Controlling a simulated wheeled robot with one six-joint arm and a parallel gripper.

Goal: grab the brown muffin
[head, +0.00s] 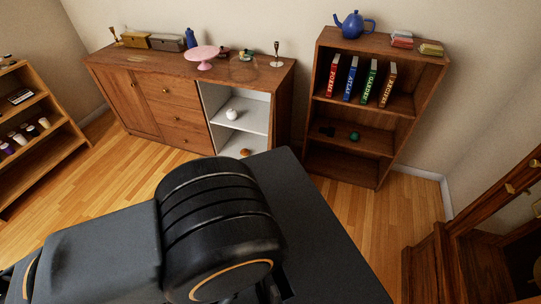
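I cannot tell for certain which thing is the brown muffin. A small dark brown thing (224,52) sits on the sideboard top, just right of the pink cake stand (203,53). A small orange-brown round thing (245,152) lies low in the sideboard's open white compartment, just above the edge of my own dark body. Both are too small to make out clearly. My black arm fills the lower middle of the view. My gripper does not show.
The wooden sideboard (138,75) stands along the back wall, with boxes, a blue bottle (190,38), a clear dome (243,68) and candlesticks on top. A white pot (231,114) is on its inner shelf. A bookcase (345,140) stands right, shelves left. Wood floor (130,165) is clear between.

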